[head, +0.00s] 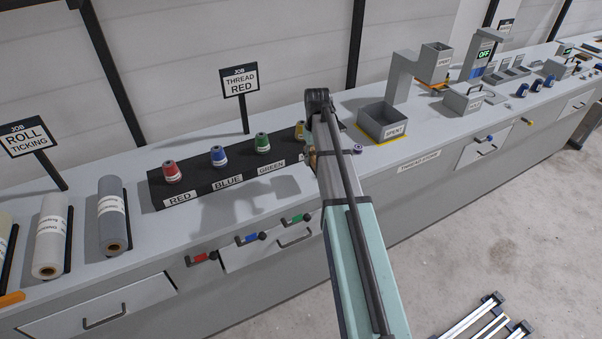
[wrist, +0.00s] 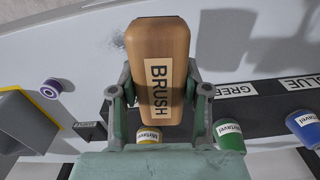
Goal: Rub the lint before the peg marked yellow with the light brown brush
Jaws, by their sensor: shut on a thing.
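My gripper (wrist: 159,91) is shut on the light brown brush (wrist: 157,35), a block with rounded edges labelled BRUSH, in the wrist view. A faint grey patch of specks that looks like lint (wrist: 116,38) lies on the pale counter just left of the brush. The yellow spool (wrist: 149,137) shows behind my gripper's base, on the dark peg rack (wrist: 262,112). In the head view the yellow spool (head: 300,131) stands at the rack's right end, close to my arm. I cannot tell if the brush touches the counter.
Green (head: 262,143), blue (head: 218,156) and red (head: 172,172) spools stand on the rack. A purple spool (head: 358,149) lies on the counter right of my arm, near a grey bin (head: 383,122). A sign (head: 239,82) reading THREAD RED stands behind the rack.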

